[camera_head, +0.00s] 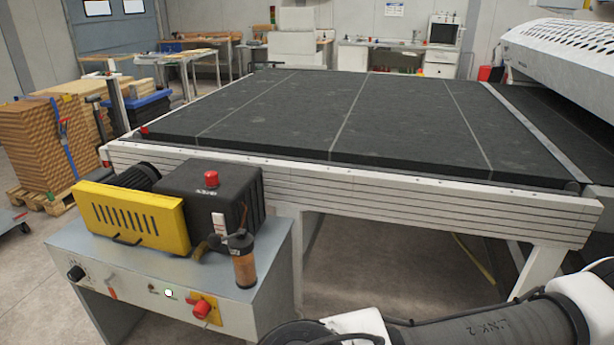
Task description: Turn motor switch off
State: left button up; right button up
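A grey control cabinet (170,247) stands at the lower left. On its front panel is a red rotary switch (202,308) on a yellow plate. A black knob (76,272) with a dial scale sits at the panel's left end, with a small orange-red lever (112,293) beside it. A small lit white lamp (169,293) is near the panel's middle. A black motor box (208,205) with a red button (211,179) stands on the cabinet. I cannot tell which control is labelled as the motor switch. Neither gripper shows; part of my arm crosses the bottom right.
A yellow slotted guard (130,222) and a brown cylinder with a black top (243,262) sit on the cabinet. A conveyor table (350,115) with a pale side rail fills the middle. Stacked boards (40,145) stand at left. Floor left of the cabinet is open.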

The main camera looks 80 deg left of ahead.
aim_at(201, 308)
jog(key=u, duration=3.65)
